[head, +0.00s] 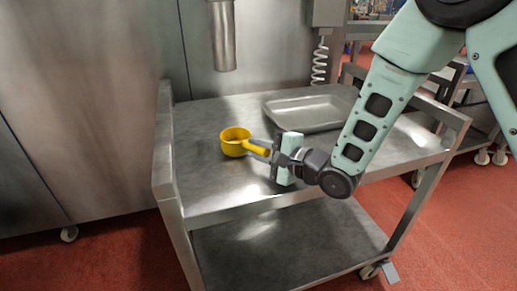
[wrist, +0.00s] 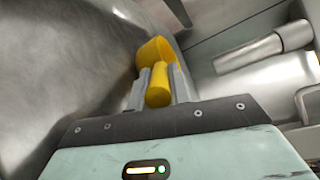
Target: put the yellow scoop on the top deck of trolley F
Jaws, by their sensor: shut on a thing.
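The yellow scoop (head: 236,141) is over the left part of the trolley's top deck (head: 206,187) in the head view. My gripper (head: 266,150) is shut on the scoop's handle, coming from the right. In the wrist view the handle of the scoop (wrist: 155,50) lies between the two fingers of my gripper (wrist: 158,88), with the cup beyond them. I cannot tell whether the scoop touches the deck or is held just above it. No letter shows on the trolley.
A grey metal tray (head: 308,127) sits at the back right of the deck. A steel tube (head: 222,40) hangs above the deck's back edge, also in the wrist view (wrist: 250,52). A coiled cable (head: 320,62) hangs beside it. The deck's front left is clear.

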